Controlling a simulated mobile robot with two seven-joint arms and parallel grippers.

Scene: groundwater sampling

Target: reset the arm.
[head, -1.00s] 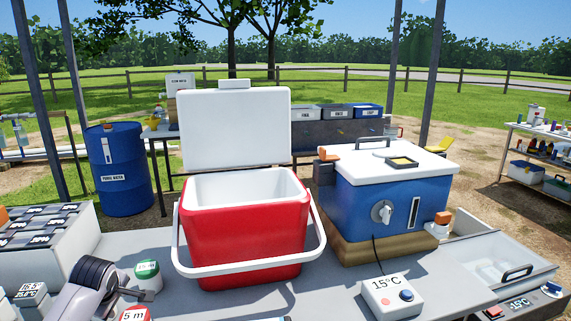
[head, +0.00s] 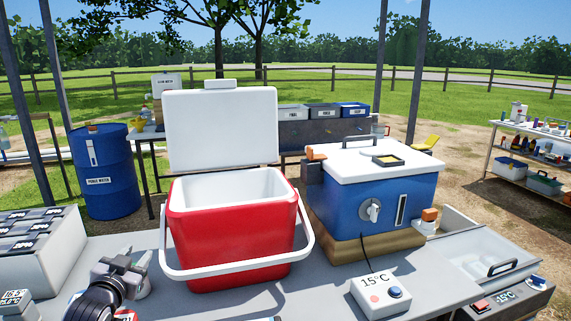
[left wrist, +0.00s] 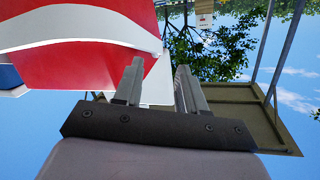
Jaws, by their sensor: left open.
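My left gripper (head: 136,257) is at the lower left of the head view, just left of the red cooler, with its fingers pointing up and away. It is open and empty. In the left wrist view its two fingers (left wrist: 158,72) stand apart with nothing between them. The red cooler (head: 232,235) stands open on the grey table, its white lid (head: 221,127) raised and its white handle lowered across the front. The cooler also fills the upper left of the left wrist view (left wrist: 70,65), which is tilted with sky below. My right gripper is in neither view.
A blue box with a white lid (head: 345,197) stands right of the cooler, behind a 15°C controller (head: 380,294). A grey case (head: 50,262) is at the left. A clear-lidded unit (head: 470,259) is at the right. Bare table (head: 325,290) lies before the blue box.

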